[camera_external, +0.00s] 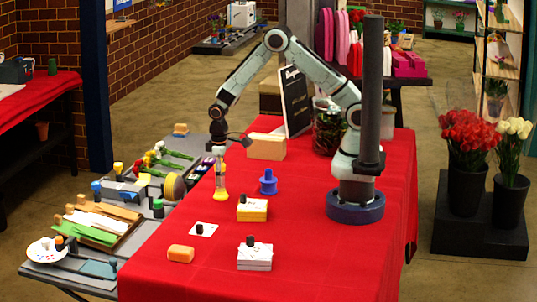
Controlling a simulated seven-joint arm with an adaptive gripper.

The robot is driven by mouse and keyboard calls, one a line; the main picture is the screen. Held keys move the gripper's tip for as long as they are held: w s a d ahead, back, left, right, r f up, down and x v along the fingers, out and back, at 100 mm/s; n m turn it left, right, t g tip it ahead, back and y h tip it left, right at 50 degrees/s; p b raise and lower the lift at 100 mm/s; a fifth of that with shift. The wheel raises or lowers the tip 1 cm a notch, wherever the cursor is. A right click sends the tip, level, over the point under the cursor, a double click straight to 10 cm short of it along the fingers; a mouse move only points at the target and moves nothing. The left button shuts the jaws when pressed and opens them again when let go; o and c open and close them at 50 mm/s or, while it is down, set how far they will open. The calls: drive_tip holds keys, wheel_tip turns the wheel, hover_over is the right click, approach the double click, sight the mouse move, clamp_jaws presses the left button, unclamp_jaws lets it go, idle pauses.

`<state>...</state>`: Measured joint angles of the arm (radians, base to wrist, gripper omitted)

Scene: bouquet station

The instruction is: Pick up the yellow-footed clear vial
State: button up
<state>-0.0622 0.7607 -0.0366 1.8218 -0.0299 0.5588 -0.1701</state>
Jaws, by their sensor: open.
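The yellow-footed clear vial (220,181) stands upright near the left edge of the red-covered table (215,275). Its yellow foot is at the bottom and its body above is pale and see-through. My gripper (219,153) points down directly over the vial, at or just above its top. The gripper is small in this view, and I cannot tell whether its fingers are around the vial's top or only above it. The jaws are open.
A blue spool (268,183), a yellow box with a dark knob (252,210), a white box (254,257), an orange block (181,253) and a white card (203,229) lie nearby. A tan box (266,146) stands behind. The grey side table (155,223) is crowded.

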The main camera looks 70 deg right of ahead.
clamp_jaws()
drive_tip(key=shift+r, duration=0.1)
